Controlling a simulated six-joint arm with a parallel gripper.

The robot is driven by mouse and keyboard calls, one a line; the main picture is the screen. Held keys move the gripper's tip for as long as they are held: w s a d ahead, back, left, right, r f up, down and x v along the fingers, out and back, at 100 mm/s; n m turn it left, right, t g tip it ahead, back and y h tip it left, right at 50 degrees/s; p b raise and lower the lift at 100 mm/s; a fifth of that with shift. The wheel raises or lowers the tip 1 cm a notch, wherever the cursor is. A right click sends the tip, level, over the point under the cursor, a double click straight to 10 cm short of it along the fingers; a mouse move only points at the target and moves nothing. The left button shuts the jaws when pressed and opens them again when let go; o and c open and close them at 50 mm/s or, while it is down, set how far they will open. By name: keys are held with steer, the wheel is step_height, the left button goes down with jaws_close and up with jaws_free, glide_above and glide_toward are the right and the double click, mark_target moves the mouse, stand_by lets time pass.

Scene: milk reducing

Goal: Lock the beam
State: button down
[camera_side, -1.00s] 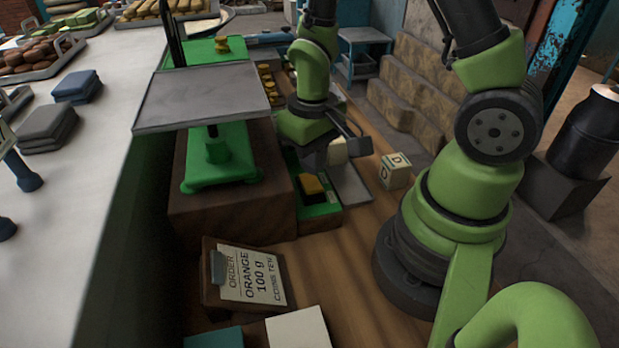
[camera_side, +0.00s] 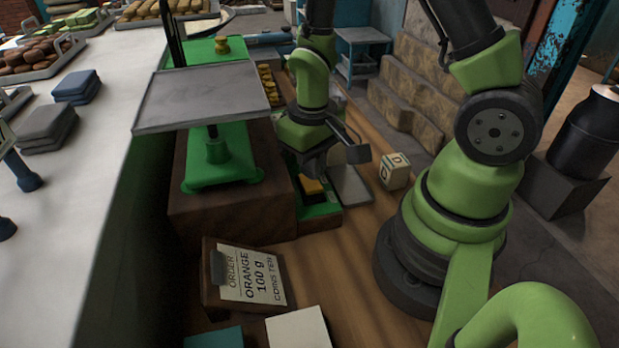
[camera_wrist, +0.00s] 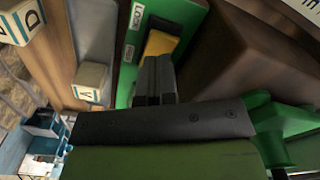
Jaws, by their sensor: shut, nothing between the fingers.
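The scale (camera_side: 215,160) is green, with a wide grey pan (camera_side: 195,97), on a brown wooden block. A yellow lever (camera_side: 313,187) sits on a green base beside that block. In the wrist view the yellow lever (camera_wrist: 161,44) lies beside a white label reading LOCK (camera_wrist: 137,17), with a second small label (camera_wrist: 129,53) further along the green base. My gripper (camera_side: 312,172) is shut and empty, just over the lever and hiding part of it. In the wrist view its fingertips (camera_wrist: 158,62) are close to the lever's near end; whether they touch it I cannot tell. The beam itself is not clearly visible.
A lettered cube (camera_side: 394,171) stands on the wooden bench to the right; another cube (camera_wrist: 91,81) stands on a grey plate (camera_wrist: 97,30) beside the green base. An order card (camera_side: 250,275) reads orange, 100 g. The bench between the card and lever is clear.

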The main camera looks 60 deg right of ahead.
mark_target(312, 185)
steer(key=shift+f, duration=1.3)
stand_by(0.4)
steer(key=shift+r, duration=3.55)
steer(key=shift+r, duration=0.2)
steer(key=s+a+r+t+y, duration=0.1)
steer(key=s+a+r+t, duration=0.1)
steer(key=r, duration=0.6)
steer(key=s+a+r+m+t+y, duration=0.1)
steer(key=s+a+r+t, duration=0.1)
steer(key=s+r+t, duration=0.3)
steer(key=shift+s+a+r, duration=0.15)
steer(key=shift+s+r, duration=0.2)
steer(key=shift+r, duration=1.8)
